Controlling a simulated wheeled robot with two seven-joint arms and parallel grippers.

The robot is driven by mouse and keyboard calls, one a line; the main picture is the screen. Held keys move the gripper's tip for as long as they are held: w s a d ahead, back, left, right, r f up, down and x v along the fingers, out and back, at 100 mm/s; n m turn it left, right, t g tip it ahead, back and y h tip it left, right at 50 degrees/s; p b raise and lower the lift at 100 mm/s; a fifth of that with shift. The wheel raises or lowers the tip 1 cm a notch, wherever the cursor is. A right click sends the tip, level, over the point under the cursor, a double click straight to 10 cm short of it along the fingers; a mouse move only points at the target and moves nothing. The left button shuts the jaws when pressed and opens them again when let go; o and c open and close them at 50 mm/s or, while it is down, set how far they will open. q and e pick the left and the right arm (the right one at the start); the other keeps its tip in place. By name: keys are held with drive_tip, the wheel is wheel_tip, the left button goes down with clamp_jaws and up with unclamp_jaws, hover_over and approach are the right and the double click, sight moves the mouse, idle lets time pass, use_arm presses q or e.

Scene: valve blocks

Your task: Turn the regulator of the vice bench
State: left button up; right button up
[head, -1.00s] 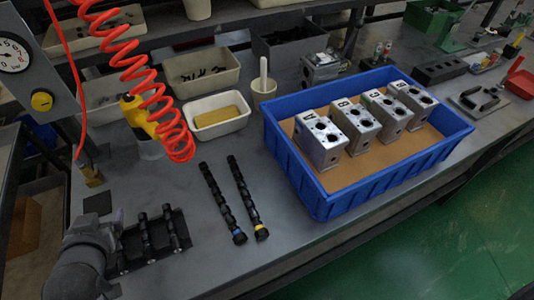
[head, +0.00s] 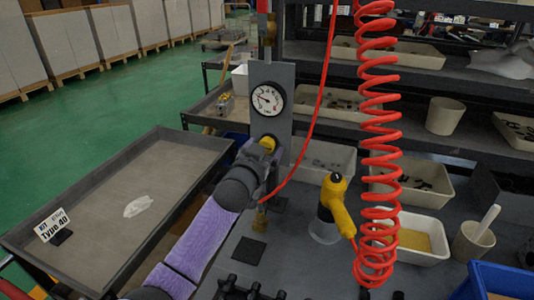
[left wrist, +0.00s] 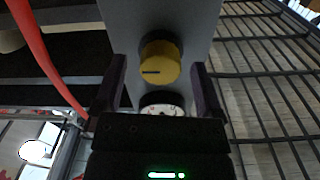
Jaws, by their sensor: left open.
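The regulator is a round yellow knob (head: 267,142) on a grey upright panel (head: 284,78), just below a white dial gauge (head: 268,99). In the left wrist view the knob (left wrist: 160,63) shows a dark slot and sits between the two finger tips, with the gauge (left wrist: 162,108) partly hidden by the gripper body. My left gripper (head: 264,152) is open at the panel, with a finger on each side of the knob. I cannot tell whether the fingers touch it. My left arm hides part of the panel's lower area. My right gripper is not in view.
A red coiled hose (head: 378,150) hangs right of the panel, and a thin red hose (head: 318,110) runs down beside it. A yellow tool (head: 335,205) and parts bins (head: 411,182) stand on the bench. A grey tray table (head: 95,195) is at left.

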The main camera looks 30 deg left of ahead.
use_arm(q)
drive_tip(key=shift+w, duration=0.2)
clamp_jaws()
idle(0.3)
drive_tip(key=shift+m+p, duration=1.75)
drive_tip(key=shift+m, duration=2.55)
